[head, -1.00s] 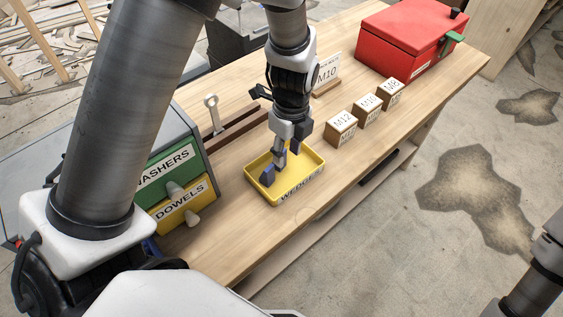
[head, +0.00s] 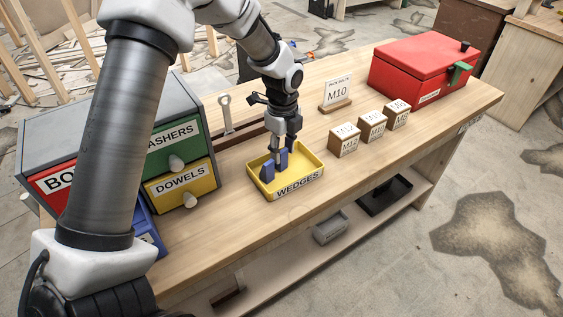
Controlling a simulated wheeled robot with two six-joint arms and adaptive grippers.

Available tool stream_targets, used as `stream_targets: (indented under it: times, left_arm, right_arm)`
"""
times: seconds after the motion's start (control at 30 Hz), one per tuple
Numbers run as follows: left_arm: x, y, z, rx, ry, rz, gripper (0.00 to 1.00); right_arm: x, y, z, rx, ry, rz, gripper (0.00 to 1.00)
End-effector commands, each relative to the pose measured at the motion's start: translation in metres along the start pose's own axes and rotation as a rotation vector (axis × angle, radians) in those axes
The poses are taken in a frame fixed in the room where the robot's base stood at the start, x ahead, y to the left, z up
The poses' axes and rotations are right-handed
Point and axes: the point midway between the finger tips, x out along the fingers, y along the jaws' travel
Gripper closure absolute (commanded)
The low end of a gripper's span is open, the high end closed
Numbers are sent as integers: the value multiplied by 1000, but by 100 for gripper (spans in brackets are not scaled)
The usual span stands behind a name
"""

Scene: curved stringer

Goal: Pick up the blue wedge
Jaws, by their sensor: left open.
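The blue wedge (head: 267,168) stands in the left part of a yellow tray (head: 297,187) labelled WEDGES. A second blue upright shape (head: 283,158) shows just right of it, partly behind my gripper's fingers; I cannot tell for sure whether it is another wedge. My left gripper (head: 277,153) points down over the tray, with its fingers open and low among the blue shapes. I cannot tell whether a finger touches either of them. My right gripper is out of view.
A drawer cabinet (head: 187,138) with WASHERS and DOWELS drawers stands left of the tray. Labelled wooden blocks (head: 344,141), an M10 sign (head: 337,92) and a red toolbox (head: 424,65) stand to the right. The wooden bench (head: 232,232) is clear in front.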

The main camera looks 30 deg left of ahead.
Motion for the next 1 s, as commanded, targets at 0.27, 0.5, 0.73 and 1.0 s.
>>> stream_targets:
  times: [0.27, 0.5, 0.73, 1.0]
  left_arm:
    - [41, 1, -2, 1, 0, 1, 58]
    - [42, 0, -2, 1, 0, -1, 76]
    - [42, 1, -2, 1, 0, -1, 94]
    - [30, 0, -2, 1, -1, -3, 94]
  right_arm:
    - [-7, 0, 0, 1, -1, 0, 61]
    - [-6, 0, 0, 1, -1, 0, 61]
    - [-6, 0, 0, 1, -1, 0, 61]
    - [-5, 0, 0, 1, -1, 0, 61]
